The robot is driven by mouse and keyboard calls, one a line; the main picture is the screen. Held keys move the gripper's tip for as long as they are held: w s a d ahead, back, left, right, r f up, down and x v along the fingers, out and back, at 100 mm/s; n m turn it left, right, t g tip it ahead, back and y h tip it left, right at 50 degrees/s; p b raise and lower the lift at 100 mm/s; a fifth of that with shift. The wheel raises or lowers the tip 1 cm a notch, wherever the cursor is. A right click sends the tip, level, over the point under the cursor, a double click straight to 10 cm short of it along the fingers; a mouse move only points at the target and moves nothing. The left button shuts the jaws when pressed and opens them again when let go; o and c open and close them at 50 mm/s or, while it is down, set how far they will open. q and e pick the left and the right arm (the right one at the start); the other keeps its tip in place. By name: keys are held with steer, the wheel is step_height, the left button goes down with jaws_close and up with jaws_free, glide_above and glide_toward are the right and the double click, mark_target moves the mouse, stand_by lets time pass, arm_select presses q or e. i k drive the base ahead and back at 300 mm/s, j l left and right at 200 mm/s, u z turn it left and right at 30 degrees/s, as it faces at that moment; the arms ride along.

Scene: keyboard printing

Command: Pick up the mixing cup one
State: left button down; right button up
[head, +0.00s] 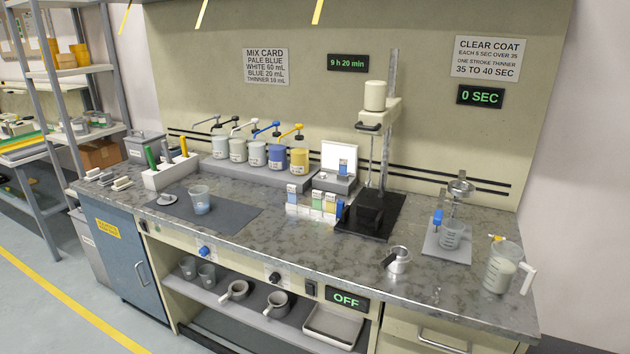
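A clear cup (199,202) with a bluish band stands upright on a dark grey mat (232,216) at the left of the bench. Two more translucent cups stand on the shelf under the bench, a left one (188,268) and a right one (207,274). Another clear cup (452,236) with a pale content stands on a grey pad at the right. Any number on these cups is too small to read, so I cannot tell which is cup one. Neither of my grippers shows in the head view.
Several pump cans (257,154) line the back on a grey riser. A mixer stand (370,205) with a black base stands at centre. A metal pot (398,261) and a handled jug (497,271) stand at the right. The bench top (285,245) is bare along its front.

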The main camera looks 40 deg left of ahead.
mark_target(201, 201)
steer(key=u, duration=2.1)
